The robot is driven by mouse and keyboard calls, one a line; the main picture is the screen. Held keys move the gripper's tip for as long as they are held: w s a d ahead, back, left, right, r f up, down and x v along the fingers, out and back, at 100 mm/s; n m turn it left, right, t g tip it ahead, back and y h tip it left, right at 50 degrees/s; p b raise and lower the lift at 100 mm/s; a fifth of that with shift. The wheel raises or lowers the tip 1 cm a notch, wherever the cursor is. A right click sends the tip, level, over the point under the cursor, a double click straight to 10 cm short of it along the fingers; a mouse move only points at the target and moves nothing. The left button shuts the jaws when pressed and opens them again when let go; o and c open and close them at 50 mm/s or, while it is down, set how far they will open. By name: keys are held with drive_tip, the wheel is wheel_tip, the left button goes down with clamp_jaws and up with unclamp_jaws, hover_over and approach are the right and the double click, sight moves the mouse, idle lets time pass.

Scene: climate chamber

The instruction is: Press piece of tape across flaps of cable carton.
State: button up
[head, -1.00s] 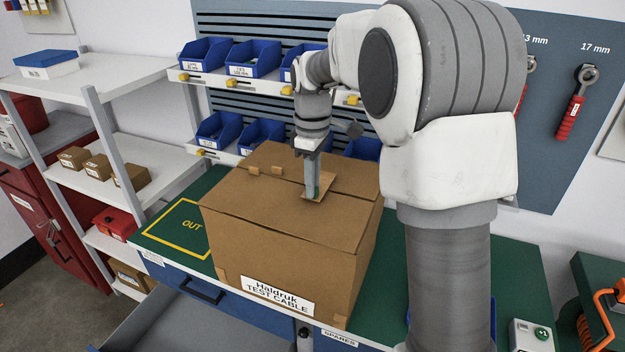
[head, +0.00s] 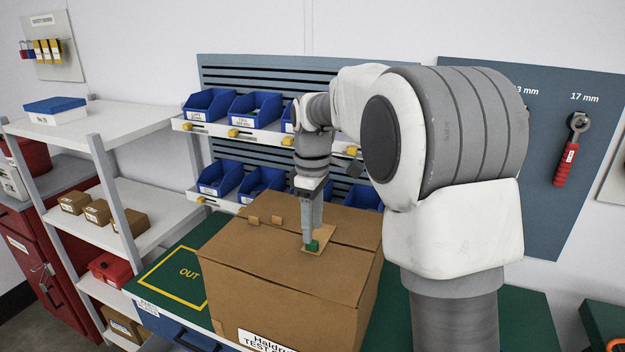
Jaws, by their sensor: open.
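The cable carton (head: 300,303) is a brown box with its top flaps closed, standing on the green bench top. A tan piece of tape (head: 326,237) lies on its top at the line where the flaps meet; whether it is stuck flat all over I cannot tell. My gripper (head: 311,246) points down with its fingertips at the tape, a green tip showing at their lower end. It is open, though the gap is hard to see from here. The fingers hide part of the tape.
Blue bins (head: 257,108) stand on racks behind the carton. A white shelf unit (head: 130,210) with small boxes is at left.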

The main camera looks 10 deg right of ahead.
wheel_tip(320, 180, up, 14)
drive_tip(key=p, duration=0.1)
drive_tip(key=s+r+m+t, duration=0.2)
drive_tip(key=s+m, duration=0.1)
drive_tip(key=s, duration=0.4)
drive_tip(key=s+d+f+m+t, duration=0.1)
drive_tip(key=s+f+m, duration=0.3)
drive_tip(key=s, duration=0.6)
drive_tip(key=s+d+f+m+t, duration=0.1)
drive_tip(key=s+f+m, duration=0.3)
drive_tip(key=s, duration=0.5)
wheel_tip(320, 180, down, 3)
drive_tip(key=shift+s+d+r+t, duration=0.15)
drive_tip(key=shift+s+t, duration=0.25)
drive_tip(key=shift+t, duration=0.4)
